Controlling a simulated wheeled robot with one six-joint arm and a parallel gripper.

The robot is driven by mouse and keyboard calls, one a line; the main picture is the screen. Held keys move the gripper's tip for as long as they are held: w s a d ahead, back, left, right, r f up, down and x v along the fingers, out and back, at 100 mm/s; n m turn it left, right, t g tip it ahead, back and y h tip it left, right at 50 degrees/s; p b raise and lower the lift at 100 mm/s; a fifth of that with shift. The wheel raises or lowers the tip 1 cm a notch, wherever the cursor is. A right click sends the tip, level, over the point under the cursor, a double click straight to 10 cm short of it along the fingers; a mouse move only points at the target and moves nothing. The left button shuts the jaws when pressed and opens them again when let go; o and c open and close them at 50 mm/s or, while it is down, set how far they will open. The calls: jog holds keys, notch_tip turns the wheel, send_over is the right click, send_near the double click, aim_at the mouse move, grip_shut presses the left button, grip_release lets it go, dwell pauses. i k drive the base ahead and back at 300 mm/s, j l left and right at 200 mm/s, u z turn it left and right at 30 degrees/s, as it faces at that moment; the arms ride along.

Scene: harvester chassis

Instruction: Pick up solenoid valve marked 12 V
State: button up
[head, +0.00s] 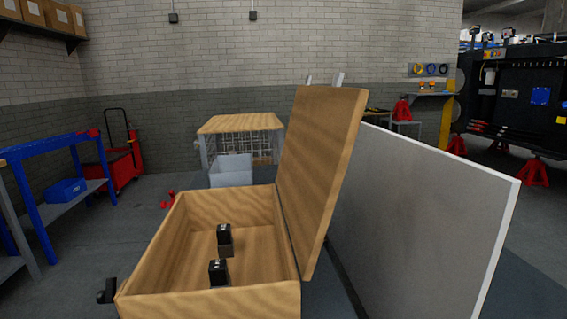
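Two small black solenoid valves with grey metal lower parts stand upright in an open wooden box (208,302). The farther valve (224,238) stands near the middle of the box floor. The nearer valve (218,271) stands close to the front wall, which may hide its lowest part. Small pale marks show on their black tops, but they are too small to read, so I cannot tell which is marked 12 V. My gripper does not clearly show in this view.
The box's wooden lid (322,165) stands raised on the right. A large pale panel (425,215) leans beyond it. Two pale prongs (338,79) show above the lid. A blue-framed bench (60,165) is at left, a wood-topped table (240,123) behind.

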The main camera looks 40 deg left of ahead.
aim_at(226, 245)
jog(key=i+l+u, duration=0.2)
jog(key=u, duration=0.15)
jog(key=i+l+u, duration=0.15)
jog(key=l+u, duration=0.25)
jog(key=i+l+u, duration=0.15)
jog(key=l+u, duration=1.3)
jog(key=l, duration=0.35)
jog(key=i+u, duration=0.35)
jog(key=u, duration=0.15)
